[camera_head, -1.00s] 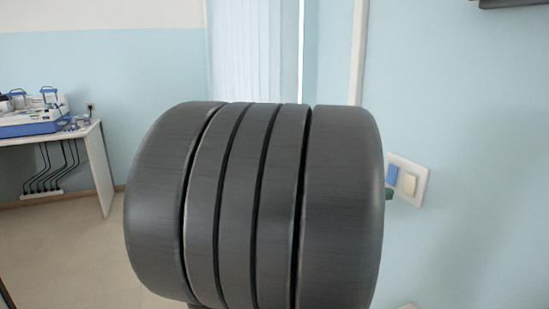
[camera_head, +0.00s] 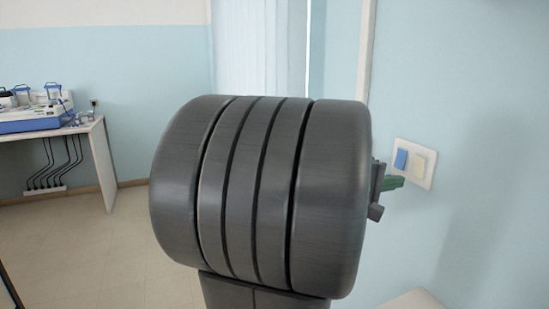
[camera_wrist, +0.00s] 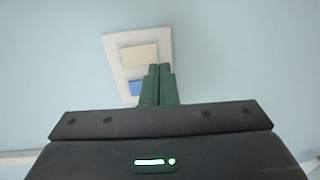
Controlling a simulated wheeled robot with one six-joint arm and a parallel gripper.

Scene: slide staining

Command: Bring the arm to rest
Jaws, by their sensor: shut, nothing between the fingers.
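My gripper (camera_wrist: 159,68) shows in the wrist view with its two green fingers side by side and touching, nothing between them. Behind the fingertips in that view is a white wall plate (camera_wrist: 113,62) with a cream and a blue rocker; I cannot tell the exact gap to it. In the head view the green fingers (camera_head: 394,183) stick out to the right from behind my large dark grey arm joint, close to the wall plate (camera_head: 414,162). That joint fills the middle and hides most of the rest of my arm.
A white bench (camera_head: 97,125) with a blue and white device (camera_head: 37,112) stands at the far left, with black cables hanging below. The tiled floor (camera_head: 112,240) between is clear. The light blue wall (camera_head: 480,120) is close on the right. A white surface shows at the bottom right.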

